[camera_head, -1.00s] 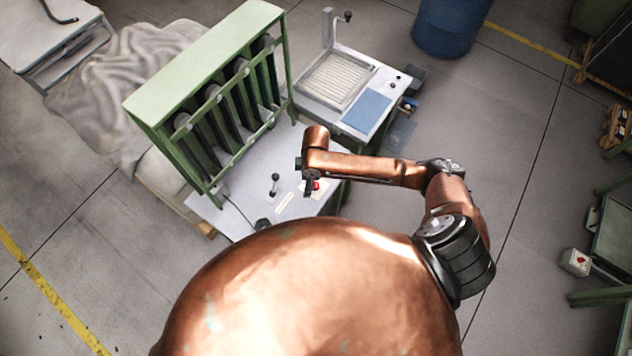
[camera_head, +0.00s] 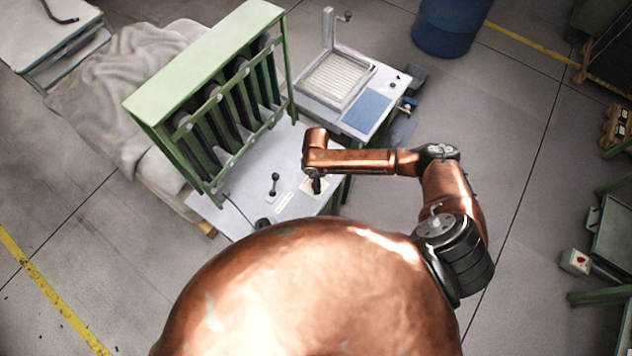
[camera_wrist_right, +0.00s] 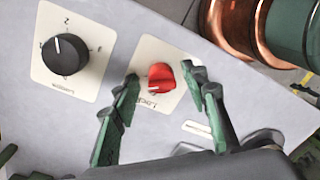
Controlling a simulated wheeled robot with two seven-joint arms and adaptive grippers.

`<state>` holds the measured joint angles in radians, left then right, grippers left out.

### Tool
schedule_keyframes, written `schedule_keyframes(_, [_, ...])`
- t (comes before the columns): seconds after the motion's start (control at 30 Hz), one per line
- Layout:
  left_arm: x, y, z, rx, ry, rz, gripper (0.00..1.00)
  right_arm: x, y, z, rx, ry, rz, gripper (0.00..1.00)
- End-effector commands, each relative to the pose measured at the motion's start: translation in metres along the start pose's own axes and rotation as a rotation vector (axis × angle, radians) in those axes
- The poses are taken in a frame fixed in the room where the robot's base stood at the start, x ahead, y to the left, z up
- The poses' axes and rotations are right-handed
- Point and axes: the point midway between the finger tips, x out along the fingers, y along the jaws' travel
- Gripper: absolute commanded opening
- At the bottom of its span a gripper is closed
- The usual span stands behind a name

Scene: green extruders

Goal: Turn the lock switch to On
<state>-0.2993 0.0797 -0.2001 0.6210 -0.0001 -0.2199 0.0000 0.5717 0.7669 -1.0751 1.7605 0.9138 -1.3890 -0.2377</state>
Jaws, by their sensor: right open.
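The lock switch is a red knob (camera_wrist_right: 161,77) on a cream plate labelled "Lock" in the right wrist view. My right gripper (camera_wrist_right: 164,80) is open, with one green finger on each side of the red knob and a gap to each. In the head view my right gripper (camera_head: 316,186) is over the front right of the grey panel (camera_head: 240,208) and largely hides the red knob. The knob's exact turn position is hard to read. My left gripper is not in view.
A black dial (camera_wrist_right: 66,54) on its own plate sits left of the red knob. A machine with a blue plate (camera_head: 367,111) stands behind.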

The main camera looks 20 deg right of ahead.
Motion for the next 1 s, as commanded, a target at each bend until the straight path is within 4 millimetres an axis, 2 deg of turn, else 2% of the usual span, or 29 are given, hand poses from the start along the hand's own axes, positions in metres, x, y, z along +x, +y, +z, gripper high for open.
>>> schedule_keyframes(0.23, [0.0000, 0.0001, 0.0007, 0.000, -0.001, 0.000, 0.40, 0.0008, -0.0002, -0.0001, 0.000, 0.000, 0.000, 0.41])
schedule_keyframes(0.83, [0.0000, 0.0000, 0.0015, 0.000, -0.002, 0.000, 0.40, 0.0004, 0.0003, 0.0001, 0.000, 0.000, 0.001, 0.00])
schedule_keyframes(1.0, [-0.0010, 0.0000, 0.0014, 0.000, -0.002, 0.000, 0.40, -0.0001, 0.0006, 0.0001, -0.008, 0.000, 0.001, 0.00])
